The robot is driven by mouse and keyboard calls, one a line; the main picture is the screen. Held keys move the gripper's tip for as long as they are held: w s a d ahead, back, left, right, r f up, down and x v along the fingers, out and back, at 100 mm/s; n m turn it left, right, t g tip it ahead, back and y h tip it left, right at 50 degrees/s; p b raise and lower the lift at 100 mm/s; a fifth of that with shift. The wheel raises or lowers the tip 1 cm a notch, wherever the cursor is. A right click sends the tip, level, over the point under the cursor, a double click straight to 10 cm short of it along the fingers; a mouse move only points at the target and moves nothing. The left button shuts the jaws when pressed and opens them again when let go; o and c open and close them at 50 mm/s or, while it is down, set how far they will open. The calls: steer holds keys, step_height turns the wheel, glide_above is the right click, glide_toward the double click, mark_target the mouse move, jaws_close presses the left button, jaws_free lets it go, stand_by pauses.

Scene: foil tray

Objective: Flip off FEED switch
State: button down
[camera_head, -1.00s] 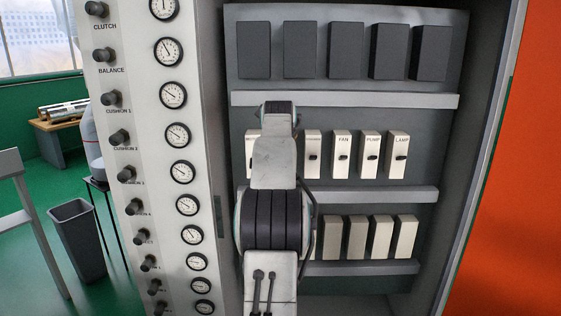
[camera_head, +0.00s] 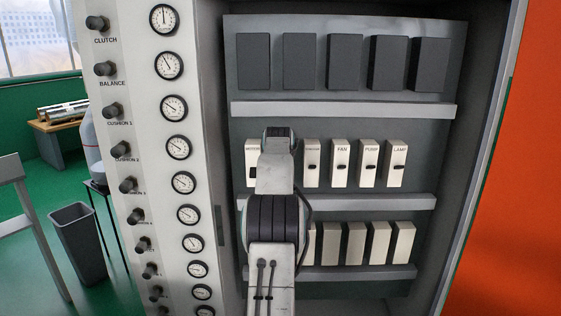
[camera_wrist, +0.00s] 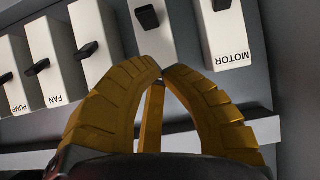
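A row of white switch blocks with small black levers stands on the middle shelf. The MOTOR switch (camera_head: 252,162) shows left of my arm, and at right in the wrist view (camera_wrist: 228,30). The block beside it, between MOTOR and a third block, sits in the wrist view (camera_wrist: 152,38) with its black lever at the top. Its label is hidden by my fingers, so I cannot read FEED; my arm hides it in the head view. My gripper (camera_wrist: 162,68) has its yellow fingertips together, empty, in front of this block's lower part. Contact cannot be told.
The FAN (camera_head: 340,162), PUMP (camera_head: 369,162) and LAMP (camera_head: 397,162) switches stand to the right. A grey ledge (camera_head: 385,203) runs below them. Dark blocks (camera_head: 345,62) are above, and plain beige blocks (camera_head: 379,243) below. The cabinet's walls enclose both sides.

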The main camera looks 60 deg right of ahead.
steer(key=w+d+f+p, duration=0.2)
steer(key=d+f+p, duration=0.1)
steer(key=f+p, duration=0.2)
steer(key=shift+d+f+p, duration=0.25)
steer(key=shift+p, duration=0.65)
steer(key=shift+f+b, duration=0.2)
steer(key=shift+b, duration=0.15)
steer(key=f+h+b, duration=0.1)
steer(key=b, duration=0.5)
steer(key=shift+f+t, duration=0.2)
steer(key=shift+t, duration=0.1)
steer(key=h+b, duration=0.1)
steer(key=b, duration=0.5)
steer(key=shift+f, duration=0.25)
steer(key=shift+r, duration=0.2)
